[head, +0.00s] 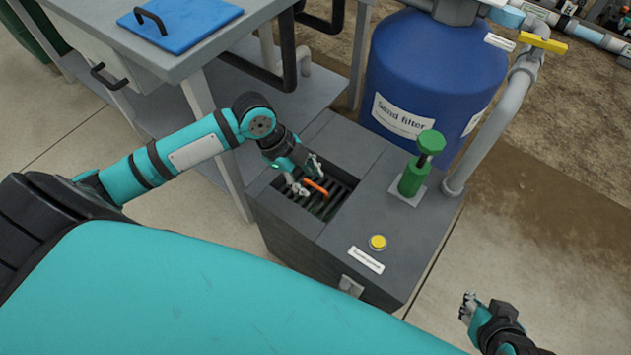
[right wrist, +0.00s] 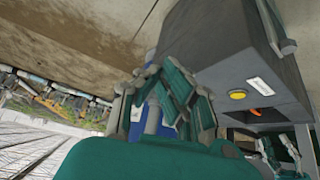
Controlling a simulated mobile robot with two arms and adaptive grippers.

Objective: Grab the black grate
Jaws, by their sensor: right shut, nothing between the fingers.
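The black grate (head: 333,208) lies in the square opening of a grey box in the head view, with its dark bars showing. An orange bar (head: 317,187) sits on top of it; a bit of orange also shows in the right wrist view (right wrist: 255,111). My left gripper (head: 307,178) is over the opening, its fingers apart close to the orange bar. I cannot tell whether they touch it. The gripper hides the grate's far left part. My right gripper (head: 468,308) is shut and empty, low at the right, clear of the box.
The grey box (head: 365,215) carries a yellow button (head: 377,242) and a green valve knob (head: 431,143). A blue sand filter tank (head: 430,75) stands behind it, with a grey pipe (head: 490,125) at its right. A grey table (head: 190,62) stands at the left. Floor right of the box is clear.

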